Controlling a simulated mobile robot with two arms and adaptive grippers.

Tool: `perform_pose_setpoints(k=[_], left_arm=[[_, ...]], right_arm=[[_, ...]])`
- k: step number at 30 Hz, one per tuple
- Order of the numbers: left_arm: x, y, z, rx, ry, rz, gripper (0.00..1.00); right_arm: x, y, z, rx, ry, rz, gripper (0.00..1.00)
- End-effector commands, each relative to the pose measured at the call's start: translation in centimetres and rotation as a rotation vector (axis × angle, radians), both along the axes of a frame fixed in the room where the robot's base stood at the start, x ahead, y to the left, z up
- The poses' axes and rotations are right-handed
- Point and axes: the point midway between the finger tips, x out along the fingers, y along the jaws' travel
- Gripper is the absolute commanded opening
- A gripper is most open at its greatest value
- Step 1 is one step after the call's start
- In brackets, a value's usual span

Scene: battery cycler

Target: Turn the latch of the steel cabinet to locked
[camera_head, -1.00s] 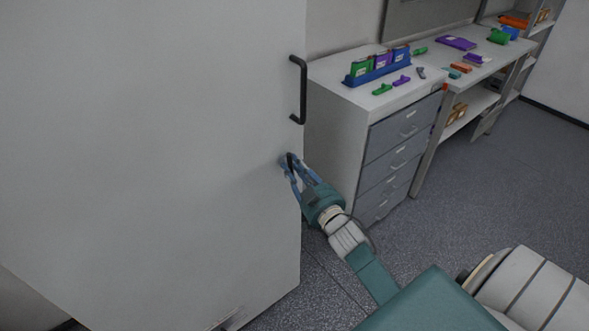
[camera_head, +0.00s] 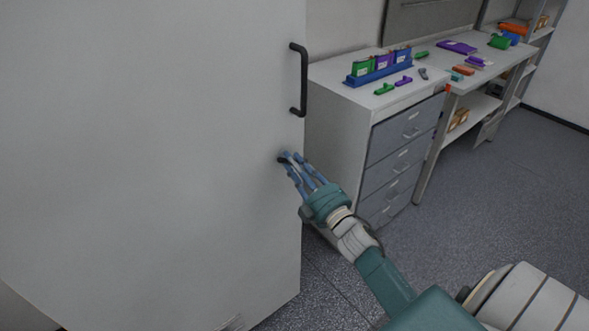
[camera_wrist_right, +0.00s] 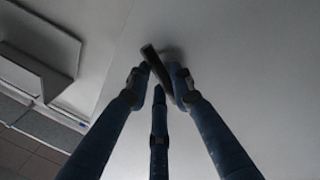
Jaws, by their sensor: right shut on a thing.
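The steel cabinet (camera_head: 150,150) is a large grey body filling the left of the head view, its front face shut flat. Its black latch (camera_head: 282,160) sits near the right edge, below the black bar handle (camera_head: 302,80). My right gripper (camera_head: 288,158) is at the latch, its blue fingers closed around it and partly hiding it. In the right wrist view the latch (camera_wrist_right: 157,64) shows as a dark bar, tilted, between the fingertips of my right gripper (camera_wrist_right: 160,80). My left gripper is not in view.
A drawer unit (camera_head: 335,140) stands right of the cabinet, with a blue rack (camera_head: 380,70) and small coloured items on top. A workbench (camera_head: 480,75) and shelves (camera_head: 540,40) stand behind it. The floor (camera_head: 480,200) at right is clear.

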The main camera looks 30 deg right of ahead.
Motion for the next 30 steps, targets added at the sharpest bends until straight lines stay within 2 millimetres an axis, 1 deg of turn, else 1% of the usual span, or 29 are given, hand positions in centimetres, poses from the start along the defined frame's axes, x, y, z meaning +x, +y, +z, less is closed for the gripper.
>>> perform_pose_setpoints(k=[1, 3, 9, 15, 24, 30], left_arm=[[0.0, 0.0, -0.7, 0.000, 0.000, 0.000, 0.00], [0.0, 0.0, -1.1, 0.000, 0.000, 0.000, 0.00], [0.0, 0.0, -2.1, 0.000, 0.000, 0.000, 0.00], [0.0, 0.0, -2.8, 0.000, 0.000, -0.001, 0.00], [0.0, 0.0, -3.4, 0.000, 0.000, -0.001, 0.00], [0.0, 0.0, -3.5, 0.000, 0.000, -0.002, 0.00]], right_arm=[[0.0, 0.0, -0.4, -0.047, -0.003, 0.001, 0.00], [0.0, 0.0, -0.3, -0.113, -0.008, 0.001, 0.00], [0.0, 0.1, -0.2, -0.284, -0.023, 0.002, 0.00], [0.0, 0.1, -0.2, -0.417, -0.032, 0.002, 0.00], [0.0, 0.1, -0.1, -0.529, -0.040, 0.002, 0.00], [0.0, 0.2, -0.1, -0.551, -0.042, 0.002, 0.00]])
